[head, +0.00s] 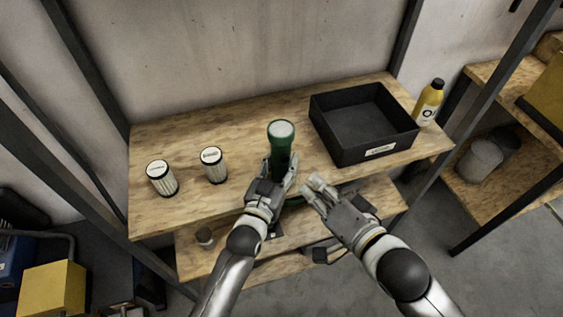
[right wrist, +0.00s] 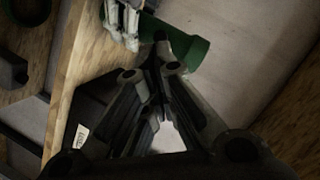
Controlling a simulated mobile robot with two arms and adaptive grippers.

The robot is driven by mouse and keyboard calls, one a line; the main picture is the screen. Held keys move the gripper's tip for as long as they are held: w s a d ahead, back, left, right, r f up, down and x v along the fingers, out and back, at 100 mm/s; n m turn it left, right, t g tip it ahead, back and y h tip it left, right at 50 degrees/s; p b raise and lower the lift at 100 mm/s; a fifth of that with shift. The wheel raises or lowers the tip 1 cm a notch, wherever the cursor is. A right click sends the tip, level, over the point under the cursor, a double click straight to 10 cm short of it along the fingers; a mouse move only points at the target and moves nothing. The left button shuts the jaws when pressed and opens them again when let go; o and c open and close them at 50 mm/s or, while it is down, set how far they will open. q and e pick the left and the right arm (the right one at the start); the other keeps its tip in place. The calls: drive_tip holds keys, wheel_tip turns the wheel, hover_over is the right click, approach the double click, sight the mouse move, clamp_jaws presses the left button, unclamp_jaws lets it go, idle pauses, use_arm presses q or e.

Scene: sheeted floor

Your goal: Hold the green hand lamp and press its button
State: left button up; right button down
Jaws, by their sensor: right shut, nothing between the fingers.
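The green hand lamp (head: 281,146) is upright over the front middle of the shelf top, its pale round lens facing up. My left gripper (head: 281,178) is closed around its lower body, and its fingers hide part of it. My right gripper (head: 315,187) is shut and empty just right of the lamp. In the right wrist view, the lamp (right wrist: 190,52) lies beyond the right fingertips (right wrist: 160,46), with the left gripper (right wrist: 122,18) beside it. I cannot tell whether the right fingertips touch the lamp. The button is not discernible.
A black open box (head: 345,148) stands to the right on the wooden shelf (head: 235,132), with a yellow bottle (head: 429,103) beyond it. Two white-and-black cans (head: 161,178) (head: 214,165) stand at the left. A lower shelf (head: 240,262) lies under my arms.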

sight(285, 159)
drive_tip(key=shift+w, duration=0.1)
idle(0.5)
drive_tip(key=w+a+f+n+g+y, duration=0.1)
drive_tip(key=n+y, duration=0.4)
drive_tip(key=n, duration=0.6)
drive_tip(key=w+a+f+n+g+y, duration=0.1)
drive_tip(key=w+a+n+y, duration=0.2)
drive_tip(key=n+y, duration=0.3)
drive_tip(key=shift+w+f+n, duration=0.15)
drive_tip(key=shift+w+n, duration=0.75)
drive_tip(key=shift+n, duration=1.9)
